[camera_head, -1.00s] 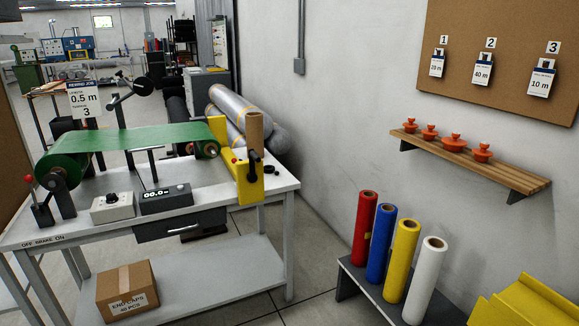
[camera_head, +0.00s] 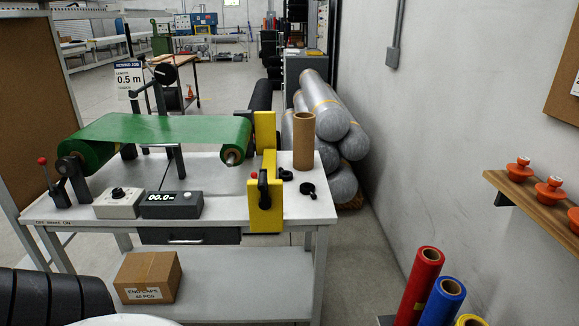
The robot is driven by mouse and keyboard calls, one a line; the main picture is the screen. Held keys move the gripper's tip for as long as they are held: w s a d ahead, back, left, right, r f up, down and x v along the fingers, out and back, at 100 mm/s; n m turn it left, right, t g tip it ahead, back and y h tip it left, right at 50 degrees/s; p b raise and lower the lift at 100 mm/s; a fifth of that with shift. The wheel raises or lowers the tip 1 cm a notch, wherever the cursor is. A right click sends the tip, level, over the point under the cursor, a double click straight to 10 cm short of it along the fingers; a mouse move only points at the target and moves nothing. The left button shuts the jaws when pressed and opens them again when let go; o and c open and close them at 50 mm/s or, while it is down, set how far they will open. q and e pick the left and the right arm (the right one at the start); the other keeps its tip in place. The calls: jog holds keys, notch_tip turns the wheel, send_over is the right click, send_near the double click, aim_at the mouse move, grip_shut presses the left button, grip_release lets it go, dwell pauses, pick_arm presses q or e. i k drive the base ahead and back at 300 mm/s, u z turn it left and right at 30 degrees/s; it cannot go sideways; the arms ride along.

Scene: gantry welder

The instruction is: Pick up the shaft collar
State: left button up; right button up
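Two small black parts lie on the white workbench (camera_head: 222,208), right of the yellow bracket (camera_head: 266,190) and near the cardboard tube (camera_head: 304,141). One black part (camera_head: 307,189) lies in front of the tube, near the bench's right edge, and looks like a ring with a knob. The other black part (camera_head: 285,174) lies behind and left of it, close to the bracket. Either may be the shaft collar; they are too small to tell apart surely. Neither of my grippers is in view.
A green roll (camera_head: 160,132) spans the bench, with a counter box (camera_head: 171,204) in front. A carton (camera_head: 147,277) sits on the lower shelf. Red (camera_head: 418,284) and blue (camera_head: 442,302) rolls stand front right. Wrapped rolls (camera_head: 325,115) lie behind.

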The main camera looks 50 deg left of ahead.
aim_at(287, 176)
jog(key=u, duration=0.95)
jog(key=i, duration=1.15)
jog(key=u, duration=1.2)
